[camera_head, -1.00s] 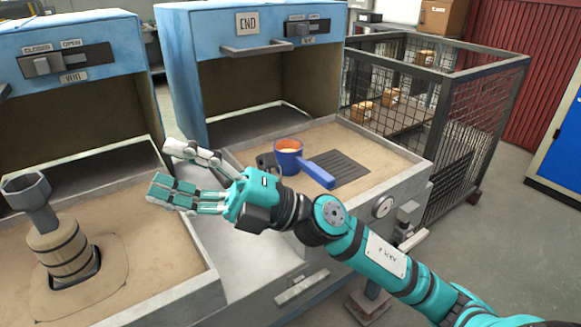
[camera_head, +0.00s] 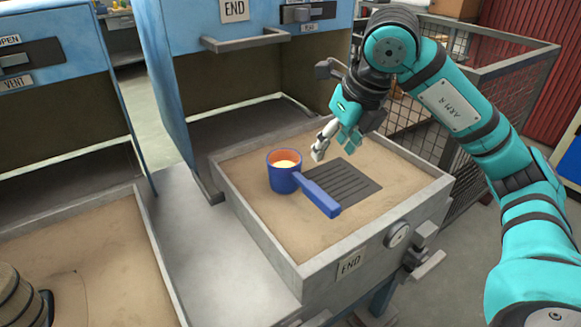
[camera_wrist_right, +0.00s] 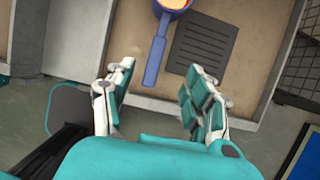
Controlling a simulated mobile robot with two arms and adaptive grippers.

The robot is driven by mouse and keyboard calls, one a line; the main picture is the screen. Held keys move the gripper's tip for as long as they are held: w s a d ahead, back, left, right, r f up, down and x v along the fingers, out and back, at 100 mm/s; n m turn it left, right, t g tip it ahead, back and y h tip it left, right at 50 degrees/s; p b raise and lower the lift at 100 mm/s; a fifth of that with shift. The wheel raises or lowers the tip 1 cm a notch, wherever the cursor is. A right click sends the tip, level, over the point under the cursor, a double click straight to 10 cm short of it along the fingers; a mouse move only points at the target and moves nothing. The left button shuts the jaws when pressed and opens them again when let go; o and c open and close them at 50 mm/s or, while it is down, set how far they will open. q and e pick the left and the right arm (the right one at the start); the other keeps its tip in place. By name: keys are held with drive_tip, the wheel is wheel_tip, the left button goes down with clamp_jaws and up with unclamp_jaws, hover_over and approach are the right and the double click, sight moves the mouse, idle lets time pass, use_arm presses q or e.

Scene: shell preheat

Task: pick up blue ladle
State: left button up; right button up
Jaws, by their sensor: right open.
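The blue ladle (camera_head: 283,178) stands upright on the sand of the right-hand tray, with orange-yellow contents in its cup. Its straight blue handle (camera_head: 318,195) points toward the front right, over the edge of a dark ribbed plate. My right gripper (camera_head: 333,147) is open and empty, above the tray, behind and to the right of the ladle, apart from it. In the right wrist view the handle (camera_wrist_right: 155,62) lies ahead of the two spread fingers (camera_wrist_right: 158,85), between their lines; the cup is partly cut off at the top edge. My left gripper is not in view.
The sand tray (camera_head: 262,240) has a raised grey rim. The ribbed plate (camera_head: 350,182) lies right of the ladle. Blue oven housings with a handle bar (camera_head: 250,45) rise behind. A wire cage (camera_head: 480,80) stands at the right. Sand in front of the ladle is clear.

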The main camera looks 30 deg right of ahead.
drive_tip(key=b, duration=0.2)
approach(310, 184)
drive_tip(key=shift+s+a+f, duration=0.15)
drive_tip(key=shift+s+f, duration=0.35)
drive_tip(key=shift+f, duration=0.05)
drive_tip(key=x, duration=0.4)
drive_tip(key=shift+w+f, duration=0.25)
drive_tip(key=shift+f, duration=0.05)
drive_tip(key=b+x, duration=0.1)
drive_tip(key=x, duration=0.4)
drive_tip(key=shift+w+f+b, duration=0.2)
drive_tip(key=shift+w+b, duration=0.2)
drive_tip(key=shift+w, duration=0.15)
drive_tip(key=shift+w+f, duration=0.1)
drive_tip(key=shift+f, duration=0.15)
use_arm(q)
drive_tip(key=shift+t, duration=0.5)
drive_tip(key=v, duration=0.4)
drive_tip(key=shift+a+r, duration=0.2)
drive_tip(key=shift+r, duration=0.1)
use_arm(e)
drive_tip(key=shift+r, duration=0.15)
clamp_jaws()
